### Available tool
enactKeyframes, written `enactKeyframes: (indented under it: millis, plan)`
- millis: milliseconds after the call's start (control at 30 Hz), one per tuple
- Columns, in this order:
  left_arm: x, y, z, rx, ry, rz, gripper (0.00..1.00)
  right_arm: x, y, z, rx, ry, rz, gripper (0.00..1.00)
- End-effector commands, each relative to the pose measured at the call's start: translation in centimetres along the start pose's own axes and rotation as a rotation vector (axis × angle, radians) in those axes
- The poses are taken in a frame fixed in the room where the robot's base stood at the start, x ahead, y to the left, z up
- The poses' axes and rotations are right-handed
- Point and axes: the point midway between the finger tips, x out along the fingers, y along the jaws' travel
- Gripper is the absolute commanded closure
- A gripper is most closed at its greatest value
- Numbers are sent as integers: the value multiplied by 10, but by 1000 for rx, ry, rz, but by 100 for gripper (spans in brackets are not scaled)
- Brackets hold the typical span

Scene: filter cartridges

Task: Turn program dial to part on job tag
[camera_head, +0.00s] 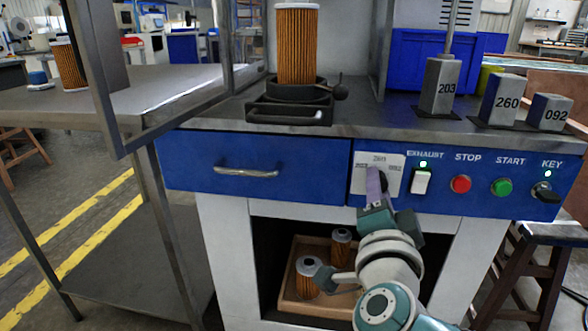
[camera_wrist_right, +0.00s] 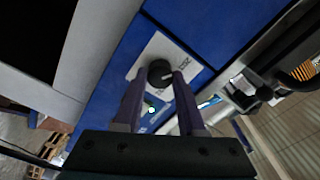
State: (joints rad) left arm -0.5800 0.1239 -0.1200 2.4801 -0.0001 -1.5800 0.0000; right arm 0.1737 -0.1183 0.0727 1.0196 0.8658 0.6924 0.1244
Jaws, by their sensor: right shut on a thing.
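The program dial, a dark round knob (camera_wrist_right: 160,70), sits on a white plate (camera_head: 378,161) on the blue front panel. The plate reads 260 at the top, 203 at the left and 092 at the right. My right gripper (camera_head: 376,184) reaches up to the panel, and in the right wrist view its two purple fingers (camera_wrist_right: 158,84) are shut on the knob from either side. The fingers hide much of the knob in the head view, and I cannot tell which number it points to. I cannot make out a job tag. My left gripper is out of view.
Right of the dial are the exhaust switch (camera_head: 421,182), red stop button (camera_head: 460,184), green start button (camera_head: 501,187) and key switch (camera_head: 543,192). Grey blocks marked 203 (camera_head: 437,88), 260 (camera_head: 502,100) and 092 (camera_head: 548,112) stand above. An orange filter cartridge (camera_head: 297,45) stands in a black fixture (camera_head: 290,113).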

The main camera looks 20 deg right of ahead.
Motion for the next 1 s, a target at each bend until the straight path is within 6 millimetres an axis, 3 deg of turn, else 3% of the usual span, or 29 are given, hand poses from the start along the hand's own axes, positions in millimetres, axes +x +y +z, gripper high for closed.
enactKeyframes:
  millis: [600,633,900,1000]
  plan:
    - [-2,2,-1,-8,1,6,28,0,0,0,-47,0,-2,100]
    - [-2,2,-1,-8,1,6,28,0,0,0,-47,0,-2,60]
    - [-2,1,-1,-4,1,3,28,0,0,0,-46,0,-2,31]
    - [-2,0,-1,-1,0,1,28,0,0,0,-46,0,-2,31]
